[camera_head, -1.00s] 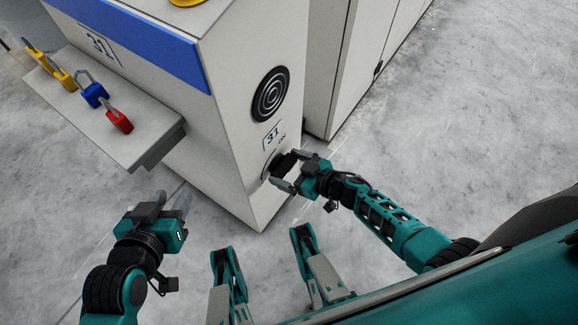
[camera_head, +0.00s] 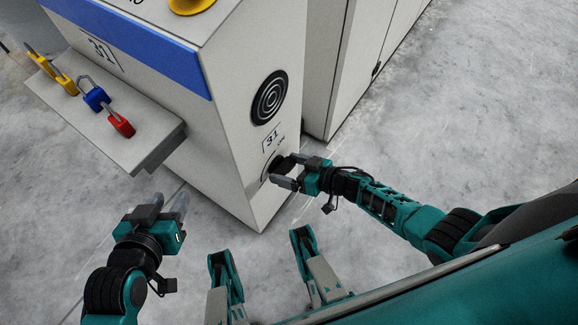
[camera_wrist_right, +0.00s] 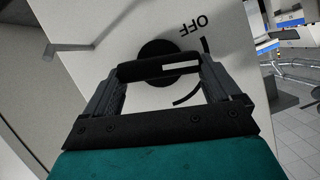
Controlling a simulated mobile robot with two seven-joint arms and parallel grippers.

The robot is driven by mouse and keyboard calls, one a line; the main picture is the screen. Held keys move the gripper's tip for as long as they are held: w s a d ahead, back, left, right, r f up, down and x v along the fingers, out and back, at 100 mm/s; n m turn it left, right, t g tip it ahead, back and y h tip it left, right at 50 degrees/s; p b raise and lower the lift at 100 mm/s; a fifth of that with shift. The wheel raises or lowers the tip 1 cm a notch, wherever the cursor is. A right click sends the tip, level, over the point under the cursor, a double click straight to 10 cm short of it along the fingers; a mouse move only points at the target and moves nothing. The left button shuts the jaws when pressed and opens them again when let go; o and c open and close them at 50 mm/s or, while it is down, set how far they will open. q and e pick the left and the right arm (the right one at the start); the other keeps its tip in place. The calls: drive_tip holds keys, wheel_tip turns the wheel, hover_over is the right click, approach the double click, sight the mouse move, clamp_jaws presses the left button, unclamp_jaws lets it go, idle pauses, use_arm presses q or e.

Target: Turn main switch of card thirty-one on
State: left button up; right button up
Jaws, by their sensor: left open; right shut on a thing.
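The grey machine cabinet (camera_head: 225,125) carries the number 31. The main switch (camera_head: 283,164) is a black rotary handle low on its narrow face, below a second 31 label (camera_head: 271,139). My right gripper (camera_head: 288,171) is shut on the switch handle. In the right wrist view the handle (camera_wrist_right: 150,69) lies across between the fingers, its white mark toward the right end. The OFF lettering (camera_wrist_right: 192,23) appears upside down above the handle's right side, by a black arc line. No ON lettering is readable there. My left gripper (camera_head: 168,211) is open and empty, away from the cabinet.
A shelf (camera_head: 140,150) sticks out from the cabinet's left, with red (camera_head: 121,124), blue (camera_head: 96,97) and yellow padlocks (camera_head: 66,83). A round black vent (camera_head: 270,96) is above the switch. A yellow knob (camera_head: 190,4) sits on top.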

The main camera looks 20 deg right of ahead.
drive_tip(key=shift+w+d+f+m+g+y+b, duration=0.15)
drive_tip(key=shift+m+g+y+b, duration=0.2)
drive_tip(key=shift+m+y, duration=0.55)
drive_tip(key=shift+m, duration=0.4)
drive_tip(key=o, duration=0.8)
drive_tip(key=shift+c, duration=0.2)
